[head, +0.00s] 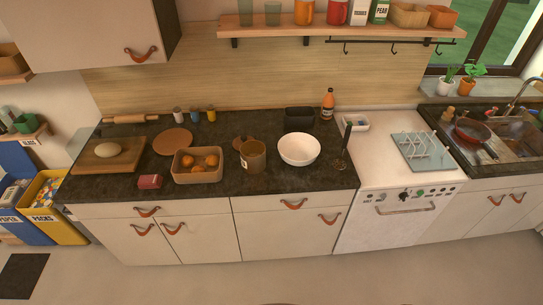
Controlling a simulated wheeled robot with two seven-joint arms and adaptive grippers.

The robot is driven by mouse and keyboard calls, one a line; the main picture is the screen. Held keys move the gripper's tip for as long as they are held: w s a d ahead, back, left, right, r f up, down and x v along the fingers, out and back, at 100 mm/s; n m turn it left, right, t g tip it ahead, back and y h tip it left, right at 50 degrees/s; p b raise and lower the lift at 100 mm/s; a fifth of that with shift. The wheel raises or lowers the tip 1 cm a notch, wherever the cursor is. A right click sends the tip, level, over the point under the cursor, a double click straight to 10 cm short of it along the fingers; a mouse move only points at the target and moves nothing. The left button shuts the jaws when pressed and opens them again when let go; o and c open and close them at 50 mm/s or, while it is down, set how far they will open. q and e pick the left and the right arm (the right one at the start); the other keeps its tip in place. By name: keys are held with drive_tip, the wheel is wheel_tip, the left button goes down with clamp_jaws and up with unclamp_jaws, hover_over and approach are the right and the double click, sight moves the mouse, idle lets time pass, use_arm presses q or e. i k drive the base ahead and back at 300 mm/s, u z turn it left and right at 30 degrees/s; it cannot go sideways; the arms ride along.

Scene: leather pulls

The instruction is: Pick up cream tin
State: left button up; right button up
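A cream-white tin (359,13) with a small dark label stands upright on the wall shelf; its top is cut off by the picture edge and its label is too small to read surely. It stands between a red mug or tin (337,12) on its left and a green tin marked PEAR (379,12) on its right, with little space on either side. Neither of my grippers is in view.
The wooden shelf (300,32) also holds glasses, an orange canister (304,12) and boxes; hooks hang below.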

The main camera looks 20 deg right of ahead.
sight(253, 155)
drive_tip(key=z, duration=0.55)
drive_tip(key=i, duration=0.6)
drive_tip(key=z, duration=0.25)
